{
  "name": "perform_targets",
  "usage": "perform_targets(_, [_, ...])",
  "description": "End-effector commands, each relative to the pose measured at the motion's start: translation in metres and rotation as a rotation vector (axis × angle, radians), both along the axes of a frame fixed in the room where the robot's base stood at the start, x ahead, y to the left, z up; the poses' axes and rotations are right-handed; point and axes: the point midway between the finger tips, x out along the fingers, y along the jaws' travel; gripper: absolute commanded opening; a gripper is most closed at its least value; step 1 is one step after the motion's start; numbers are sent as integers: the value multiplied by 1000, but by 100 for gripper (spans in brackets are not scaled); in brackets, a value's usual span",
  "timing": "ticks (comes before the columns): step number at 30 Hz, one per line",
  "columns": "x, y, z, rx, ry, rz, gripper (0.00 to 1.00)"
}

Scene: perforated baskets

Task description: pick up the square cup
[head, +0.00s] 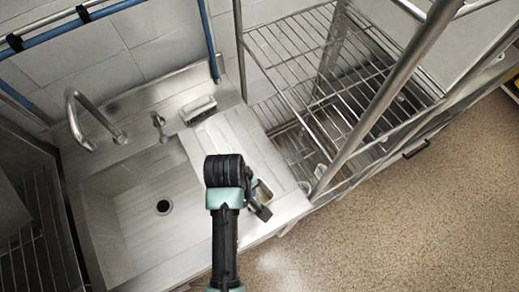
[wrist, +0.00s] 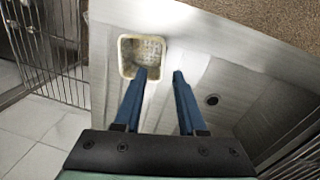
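The square cup (wrist: 128,45), a pale yellowish, square-mouthed container with a perforated-looking inside, is at upper left of centre in the wrist view. It stands on the steel drainboard by the sink. In the head view, only part of the cup (head: 264,188) shows beside my wrist, the rest hidden by my arm. My gripper (wrist: 160,74) is open and empty. Its left blue finger overlaps the cup's lower right part in the picture; the right finger is over bare steel. I cannot tell whether the left finger is inside the cup or above it.
The sink basin (head: 140,225) lies left of my arm, with a curved faucet (head: 75,115) behind it. A pale rectangular container (head: 198,108) sits at the back edge. A wire rack (head: 330,85) stands close on the right. Open floor (head: 400,225) lies at lower right.

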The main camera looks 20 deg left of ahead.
Motion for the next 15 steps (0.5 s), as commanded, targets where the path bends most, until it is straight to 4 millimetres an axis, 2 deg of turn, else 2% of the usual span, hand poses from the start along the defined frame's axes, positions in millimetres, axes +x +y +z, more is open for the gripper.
perform_targets(3, [2,-2,-22,-1,3,-3,40])
perform_targets(6, [5,-2,-35,1,-2,-4,40])
perform_targets(15, [7,-1,-53,2,-4,-4,40])
